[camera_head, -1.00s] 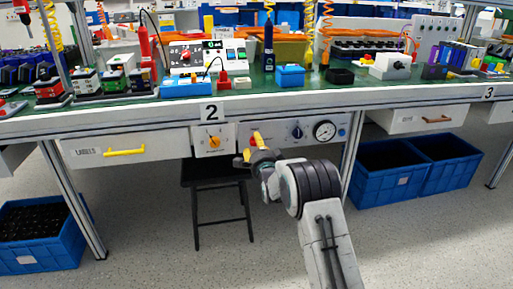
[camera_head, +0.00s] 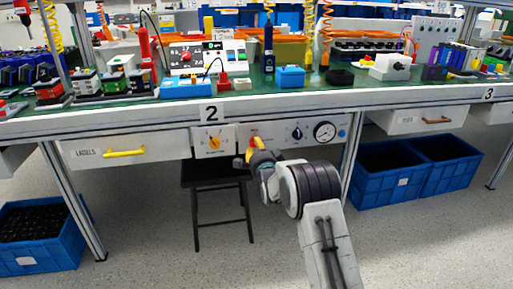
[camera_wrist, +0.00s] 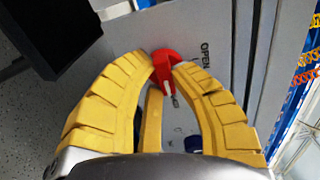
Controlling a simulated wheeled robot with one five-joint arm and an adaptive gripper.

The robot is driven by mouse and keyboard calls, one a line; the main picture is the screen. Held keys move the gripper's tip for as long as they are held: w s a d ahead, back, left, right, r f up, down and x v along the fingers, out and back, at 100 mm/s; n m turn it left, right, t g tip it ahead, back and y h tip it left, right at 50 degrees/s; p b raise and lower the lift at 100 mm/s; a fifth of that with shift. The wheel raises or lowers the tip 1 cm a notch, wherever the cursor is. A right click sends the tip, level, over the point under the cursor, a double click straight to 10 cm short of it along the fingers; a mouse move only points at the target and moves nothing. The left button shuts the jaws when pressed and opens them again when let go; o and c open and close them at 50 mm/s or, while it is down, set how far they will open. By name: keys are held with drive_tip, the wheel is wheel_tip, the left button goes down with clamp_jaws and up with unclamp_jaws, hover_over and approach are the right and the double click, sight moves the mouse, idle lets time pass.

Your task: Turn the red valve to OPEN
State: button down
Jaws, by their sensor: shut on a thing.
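The red valve (camera_wrist: 165,66) sits on the pale panel in the wrist view, between the yellow fingertips of my gripper (camera_wrist: 164,72). The fingers are shut on it, one on each side. The dark word OPEN (camera_wrist: 205,55) is printed on the panel to the right of the valve. In the head view, my gripper (camera_head: 256,152) is against the panel under the bench, and a small part of the red valve (camera_head: 252,140) shows at its tip. The rest of the valve is hidden there by my gripper.
On the panel right of the valve are a dark blue knob (camera_head: 297,132) and a round gauge (camera_head: 324,131). A yellow-orange rotary switch (camera_head: 213,143) is to its left. A black stool (camera_head: 215,173) stands below, and blue crates (camera_head: 395,185) stand at right.

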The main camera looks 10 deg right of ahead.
idle(0.3)
drive_tip(key=n, duration=1.7)
drive_tip(key=shift+d+r+n, duration=0.15)
drive_tip(key=shift+r+n, duration=0.15)
drive_tip(key=shift+n, duration=0.1)
idle(0.4)
drive_tip(key=c, duration=1.1)
unclamp_jaws()
drive_tip(key=shift+o, duration=0.2)
